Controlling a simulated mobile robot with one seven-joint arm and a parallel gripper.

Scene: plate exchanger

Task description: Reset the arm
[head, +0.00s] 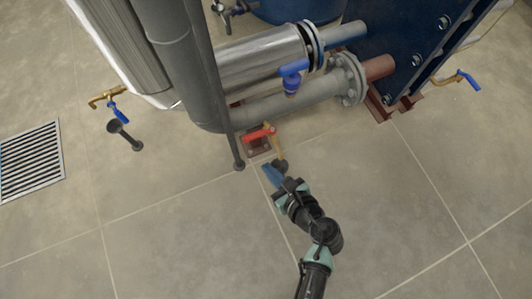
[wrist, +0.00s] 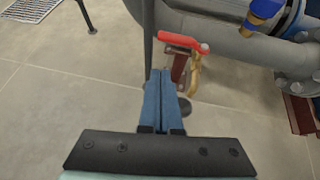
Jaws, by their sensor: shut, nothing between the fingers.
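My gripper (head: 269,172) is at the end of my arm, above the floor near the middle of the head view. In the wrist view its blue fingers (wrist: 161,97) are together with nothing between them. A brass valve with a red lever (head: 259,134) is just beyond the fingertips, and the red lever also shows in the wrist view (wrist: 180,41). The fingers appear apart from the lever. A dark round drain cup (head: 281,165) sits under the brass spout, partly hidden behind the fingers in the wrist view.
Grey pipes (head: 290,101), a blue-handled valve (head: 292,75) and a blue plate exchanger (head: 400,40) stand beyond the gripper. A thin grey post (head: 238,160) is close on the left. A floor grate (head: 31,160) lies far left. The tiled floor (head: 400,220) nearer me is clear.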

